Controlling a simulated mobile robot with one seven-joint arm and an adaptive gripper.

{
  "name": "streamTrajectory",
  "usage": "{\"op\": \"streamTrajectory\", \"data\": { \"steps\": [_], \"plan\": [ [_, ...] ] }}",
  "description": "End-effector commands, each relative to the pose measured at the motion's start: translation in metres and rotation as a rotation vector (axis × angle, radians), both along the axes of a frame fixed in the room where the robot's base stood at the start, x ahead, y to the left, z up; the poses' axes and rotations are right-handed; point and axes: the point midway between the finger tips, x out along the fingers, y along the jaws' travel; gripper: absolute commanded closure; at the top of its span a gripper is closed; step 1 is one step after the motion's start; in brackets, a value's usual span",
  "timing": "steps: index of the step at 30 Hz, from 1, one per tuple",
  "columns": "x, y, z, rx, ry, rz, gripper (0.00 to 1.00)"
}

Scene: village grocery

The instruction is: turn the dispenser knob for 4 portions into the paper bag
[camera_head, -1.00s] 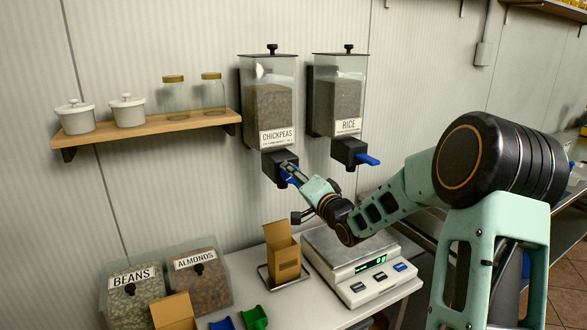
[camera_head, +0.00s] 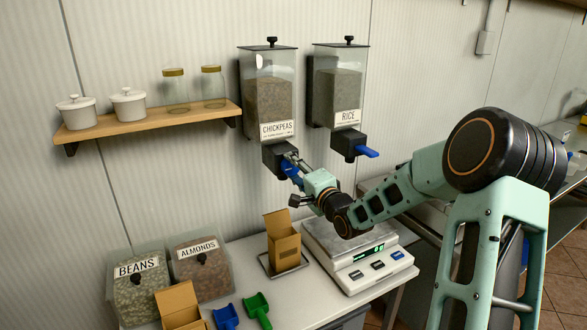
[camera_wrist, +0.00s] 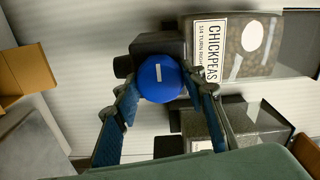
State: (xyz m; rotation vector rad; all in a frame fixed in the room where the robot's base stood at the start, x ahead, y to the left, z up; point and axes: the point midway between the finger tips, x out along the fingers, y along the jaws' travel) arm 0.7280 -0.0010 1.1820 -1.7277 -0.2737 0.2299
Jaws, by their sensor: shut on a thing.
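The chickpeas dispenser (camera_head: 268,85) hangs on the wall, with a black outlet block (camera_head: 277,157) below its label. My gripper (camera_head: 293,167) is at the front of this block. In the wrist view the round blue knob (camera_wrist: 160,78) faces me with a short white mark, upright in the picture. My gripper's fingers stand on either side of the knob, shut on it. The open brown paper bag (camera_head: 285,248) stands upright below the outlet; part of it also shows in the wrist view (camera_wrist: 28,68). Its inside cannot be seen.
The rice dispenser (camera_head: 338,88) with its blue handle (camera_head: 367,152) hangs to the right. A scale (camera_head: 362,262) stands beside the bag. Bins of beans (camera_head: 136,290) and almonds (camera_head: 200,275), another bag (camera_head: 177,304) and blue and green scoops (camera_head: 258,308) are at the left front.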

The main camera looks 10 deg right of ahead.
Motion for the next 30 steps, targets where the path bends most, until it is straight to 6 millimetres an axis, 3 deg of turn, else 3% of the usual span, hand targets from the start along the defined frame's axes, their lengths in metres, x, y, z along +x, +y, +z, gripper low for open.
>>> {"op": "streamTrajectory", "data": {
  "steps": [5,6,10,22,30],
  "plan": [
    [0.000,0.000,-0.001,-0.001,0.001,0.000,0.86],
    [0.000,0.000,-0.001,-0.001,0.001,0.000,0.60],
    [0.000,0.000,-0.001,-0.001,0.001,0.000,0.45],
    [-0.007,-0.003,0.000,-0.003,0.000,-0.001,0.44],
    [-0.053,-0.018,0.000,-0.005,0.001,-0.002,0.44]
  ]
}}
